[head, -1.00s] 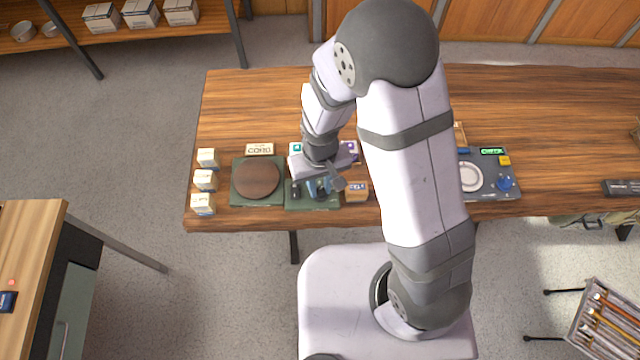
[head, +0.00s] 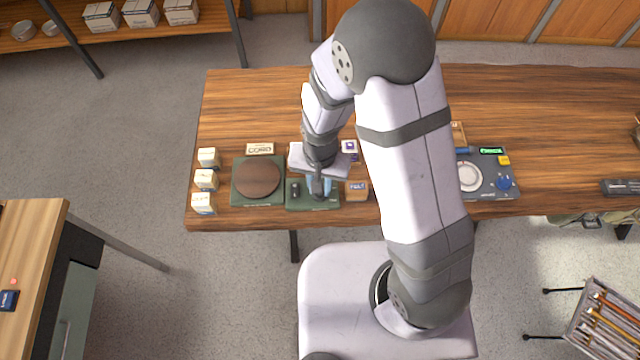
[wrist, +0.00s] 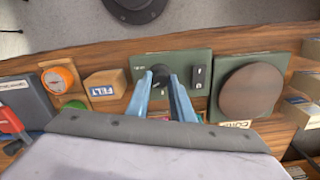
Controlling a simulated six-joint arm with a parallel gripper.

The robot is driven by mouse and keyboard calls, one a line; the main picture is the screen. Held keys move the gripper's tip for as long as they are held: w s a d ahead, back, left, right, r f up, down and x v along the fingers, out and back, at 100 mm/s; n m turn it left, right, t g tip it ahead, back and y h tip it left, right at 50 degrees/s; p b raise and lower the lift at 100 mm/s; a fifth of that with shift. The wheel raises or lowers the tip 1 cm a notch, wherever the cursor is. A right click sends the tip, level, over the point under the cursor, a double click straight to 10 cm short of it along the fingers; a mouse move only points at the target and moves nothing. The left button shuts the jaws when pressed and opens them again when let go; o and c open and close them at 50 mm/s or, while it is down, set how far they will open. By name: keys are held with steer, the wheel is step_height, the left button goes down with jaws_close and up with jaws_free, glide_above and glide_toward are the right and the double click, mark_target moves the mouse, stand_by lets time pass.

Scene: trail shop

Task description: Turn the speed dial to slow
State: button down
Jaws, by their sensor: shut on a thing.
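The speed dial (wrist: 159,71) is a dark round knob on a green control box (wrist: 190,56), with small pale marks around it that are too small to read. My gripper (wrist: 160,82) has its two blue fingers closed on the dial's sides. A small black switch (wrist: 199,75) sits on the same box to the right in the wrist view. In the head view my gripper (head: 321,188) points down over the green box (head: 328,207) and hides the dial. The brown turntable disc (head: 257,178) is on a green base left of the box.
A box marked FELT (wrist: 105,84) and an orange-faced round gauge (wrist: 60,78) stand close beside the control box. Small white boxes (head: 206,180) line the table's left end. A grey device with a blue knob (head: 505,183) lies to the right.

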steer(key=shift+w, duration=0.1)
steer(key=c, duration=1.6)
jaws_free()
steer(key=shift+o, duration=0.2)
steer(key=shift+r, duration=0.1)
steer(key=shift+r+b, duration=0.6)
steer(key=shift+r, duration=3)
